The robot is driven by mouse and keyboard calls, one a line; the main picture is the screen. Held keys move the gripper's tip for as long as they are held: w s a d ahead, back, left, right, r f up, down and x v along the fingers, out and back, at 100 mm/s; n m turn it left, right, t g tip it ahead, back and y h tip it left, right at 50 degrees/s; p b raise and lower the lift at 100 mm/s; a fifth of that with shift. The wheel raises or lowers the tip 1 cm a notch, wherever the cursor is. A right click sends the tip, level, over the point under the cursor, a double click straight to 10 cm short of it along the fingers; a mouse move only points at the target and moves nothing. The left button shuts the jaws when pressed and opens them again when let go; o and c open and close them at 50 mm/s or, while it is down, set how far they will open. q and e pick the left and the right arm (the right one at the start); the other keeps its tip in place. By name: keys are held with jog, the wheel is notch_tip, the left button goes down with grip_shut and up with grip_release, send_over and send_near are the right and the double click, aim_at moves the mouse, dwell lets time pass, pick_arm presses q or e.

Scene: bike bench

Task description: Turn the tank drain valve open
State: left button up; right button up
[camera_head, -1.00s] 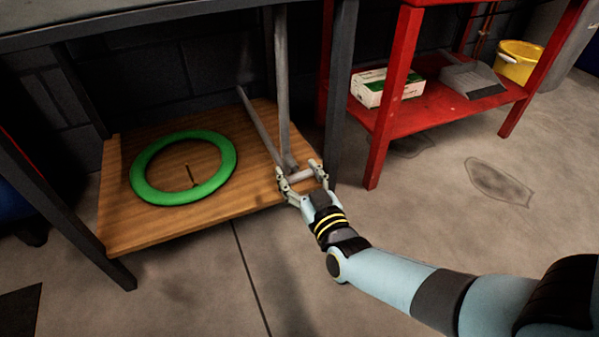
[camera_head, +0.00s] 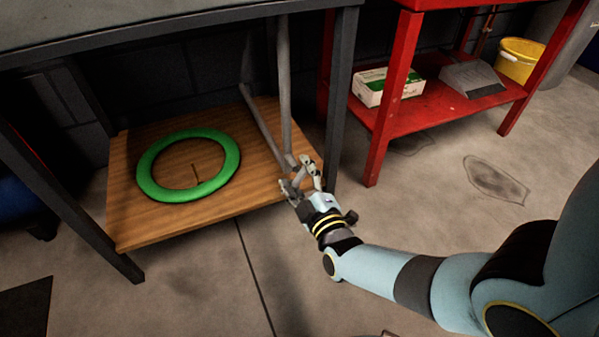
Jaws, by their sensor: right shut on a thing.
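Two grey pipes or rods (camera_head: 286,90) come down under the dark bench and end close above the wooden shelf's right front corner. My right gripper (camera_head: 300,177) is at their lower end, tilted, with one finger at the lower left and the other at the upper right. It is shut on a small grey part there, which looks like the drain valve's handle. The fingers hide most of this part, so its exact shape and angle cannot be told. No tank can be made out. My left gripper is not in view.
A green ring (camera_head: 188,165) lies on the wooden shelf (camera_head: 150,228). A dark bench leg (camera_head: 340,95) stands just right of my gripper. A red rack (camera_head: 420,120) holds a white-green box (camera_head: 372,88), a grey dustpan-like thing (camera_head: 472,78) and a yellow bucket (camera_head: 518,60). The floor in front is clear.

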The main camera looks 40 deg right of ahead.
jog(key=n, duration=0.3)
jog(key=shift+f+n, duration=0.1)
jog(key=shift+n, duration=0.2)
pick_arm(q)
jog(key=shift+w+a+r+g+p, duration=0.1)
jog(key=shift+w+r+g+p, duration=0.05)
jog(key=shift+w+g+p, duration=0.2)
pick_arm(e)
jog(key=shift+a+f+n, duration=0.1)
jog(key=shift+f+n, duration=0.05)
jog(key=shift+n, duration=1.35)
jog(key=shift+s, duration=0.1)
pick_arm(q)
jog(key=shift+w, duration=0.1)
pick_arm(e)
jog(key=o, duration=1.2)
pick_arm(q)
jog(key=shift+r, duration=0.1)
pick_arm(e)
jog(key=shift+s, duration=0.1)
jog(key=shift+v, duration=3.6)
